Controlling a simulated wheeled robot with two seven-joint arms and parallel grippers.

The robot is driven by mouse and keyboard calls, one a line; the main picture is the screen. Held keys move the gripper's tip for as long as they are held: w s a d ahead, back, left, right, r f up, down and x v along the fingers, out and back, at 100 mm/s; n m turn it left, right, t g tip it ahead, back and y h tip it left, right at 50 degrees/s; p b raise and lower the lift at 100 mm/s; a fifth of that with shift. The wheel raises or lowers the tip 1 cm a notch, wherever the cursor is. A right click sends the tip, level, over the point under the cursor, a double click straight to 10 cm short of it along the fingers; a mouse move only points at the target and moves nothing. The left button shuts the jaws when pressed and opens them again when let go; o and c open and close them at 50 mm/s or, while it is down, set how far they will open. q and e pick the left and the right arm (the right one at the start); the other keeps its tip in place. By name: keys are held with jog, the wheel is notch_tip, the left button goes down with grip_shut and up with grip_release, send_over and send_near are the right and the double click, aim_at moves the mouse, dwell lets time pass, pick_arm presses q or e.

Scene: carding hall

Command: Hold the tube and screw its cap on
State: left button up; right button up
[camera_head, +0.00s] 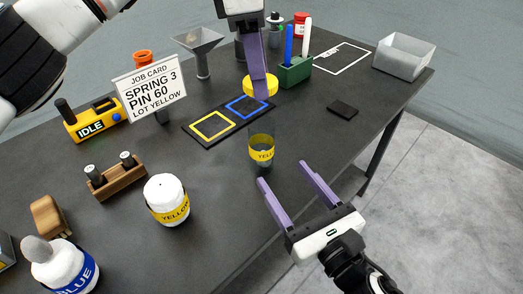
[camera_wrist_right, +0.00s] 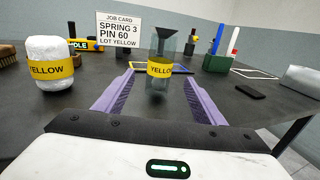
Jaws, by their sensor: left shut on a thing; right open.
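The tube (camera_head: 261,139) is clear, with a yellow label, and stands upright on the dark table. It also shows in the right wrist view (camera_wrist_right: 158,83), lined up between the fingers. My left gripper (camera_head: 262,95) is shut on the yellow cap (camera_head: 269,88), a round disc, and holds it in the air above and behind the tube. Its purple finger hides part of the cap. My right gripper (camera_head: 281,172) is open and empty, low at the table's front edge, its fingertips pointing at the tube. The left gripper does not show in the right wrist view.
A yellow-labelled jar (camera_head: 168,207) and a blue-labelled bottle (camera_head: 66,268) stand left. Behind are the job card (camera_head: 150,93), funnel (camera_head: 199,45), mat with coloured squares (camera_head: 199,138) and green pen holder (camera_head: 295,72). A grey bin (camera_head: 403,57) sits far right. Table right of the tube is mostly clear.

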aim_at(267, 154)
jog(key=x, duration=1.1)
jog(key=shift+w+a, duration=0.15)
jog(key=shift+w, duration=0.15)
jog(key=c, duration=1.6)
pick_arm(q)
jog(key=shift+f, duration=2.5)
jog(key=shift+f, duration=0.9)
jog(key=shift+f, duration=0.6)
pick_arm(e)
grip_shut()
